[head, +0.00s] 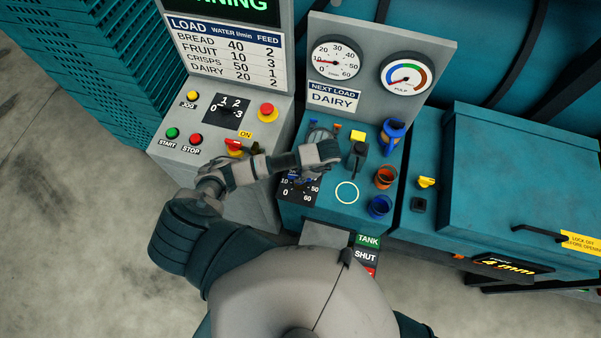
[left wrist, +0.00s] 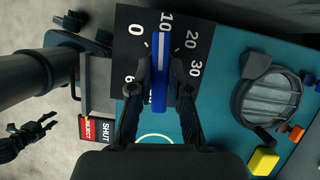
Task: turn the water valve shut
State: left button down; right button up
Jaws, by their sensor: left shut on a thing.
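The water valve is a blue handle (left wrist: 158,90) with a white line, on a black dial plate (left wrist: 132,45) with white numbers. In the left wrist view the white line points up, near the 10. My left gripper (left wrist: 160,78) is shut on the handle, with one finger on each side. In the head view my left gripper (head: 298,172) is over the dial plate (head: 300,193) and hides most of the handle. In the head view the round water gauge (head: 336,58) has its red needle near 10. My right gripper (left wrist: 40,128) shows small at the left of the wrist view, empty, with its fingers apart.
Right of the valve stand a black lever (head: 358,155), an orange cup (head: 384,177) and a blue cup (head: 380,206). The control panel (head: 205,145) with buttons is to the left. A teal machine box (head: 520,180) is at the right. A small sign reads NEXT LOAD DAIRY (head: 333,96).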

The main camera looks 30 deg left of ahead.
pick_arm(q)
jog(key=shift+n+g+h, duration=0.3)
jog(key=shift+n+g, duration=0.1)
jog(key=shift+n, duration=0.9)
jog(key=c, duration=1.1)
grip_release()
jog(key=shift+w, duration=0.1)
jog(key=shift+w+r, duration=0.15)
jog(key=shift+r, duration=0.05)
jog(key=w+d, duration=0.7)
jog(key=d, duration=0.3)
jog(key=shift+w+r, duration=0.15)
jog(key=shift+r, duration=0.1)
